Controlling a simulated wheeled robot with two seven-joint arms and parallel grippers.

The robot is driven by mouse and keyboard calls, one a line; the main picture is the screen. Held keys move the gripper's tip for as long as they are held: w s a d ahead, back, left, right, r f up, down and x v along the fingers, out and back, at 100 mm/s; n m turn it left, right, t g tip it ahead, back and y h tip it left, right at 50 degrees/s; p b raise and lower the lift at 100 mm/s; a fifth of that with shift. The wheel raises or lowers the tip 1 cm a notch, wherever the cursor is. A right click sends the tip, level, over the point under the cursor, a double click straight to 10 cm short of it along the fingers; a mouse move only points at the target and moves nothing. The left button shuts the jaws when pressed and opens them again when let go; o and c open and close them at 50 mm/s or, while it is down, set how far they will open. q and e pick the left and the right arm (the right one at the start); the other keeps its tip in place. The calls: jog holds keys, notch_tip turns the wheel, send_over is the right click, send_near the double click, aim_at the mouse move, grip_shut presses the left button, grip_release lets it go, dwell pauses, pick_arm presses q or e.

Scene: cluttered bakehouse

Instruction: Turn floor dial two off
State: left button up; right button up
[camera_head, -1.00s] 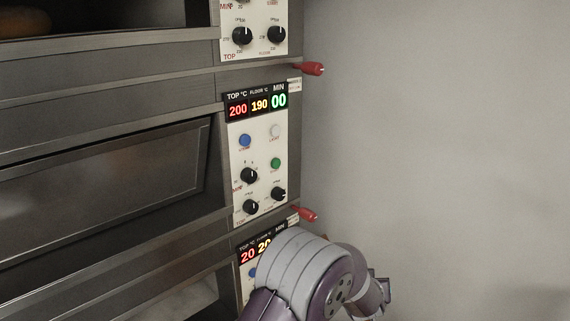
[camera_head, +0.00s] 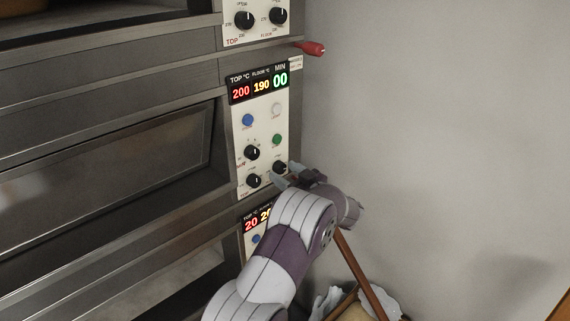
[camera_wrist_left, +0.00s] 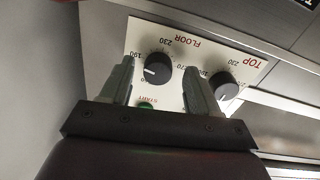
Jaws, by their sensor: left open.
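The floor dial of the middle oven deck is a black knob (camera_head: 279,167) at the lower right of that deck's white control panel (camera_head: 265,148). In the left wrist view the same knob (camera_wrist_left: 157,68) shows upside down under the word FLOOR, its white mark pointing left toward 190. My left gripper (camera_head: 284,174) is at the panel, open, partly covering the knob. In the left wrist view its two fingers (camera_wrist_left: 157,80) stand on either side of the knob; I cannot tell whether they touch it. My right gripper is not in view.
The top dial (camera_head: 254,181) sits close beside, near one finger in the wrist view (camera_wrist_left: 224,86). A green button (camera_head: 277,139) and a display (camera_head: 260,85) reading 200, 190, 00 are above. A red handle (camera_head: 311,48) sticks out higher up. The wall at right is bare.

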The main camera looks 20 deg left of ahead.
pick_arm(q)
jog(key=shift+w+a+r, duration=0.1)
jog(key=shift+w+a, duration=0.05)
jog(key=shift+a, duration=0.2)
jog(key=shift+w, duration=0.1)
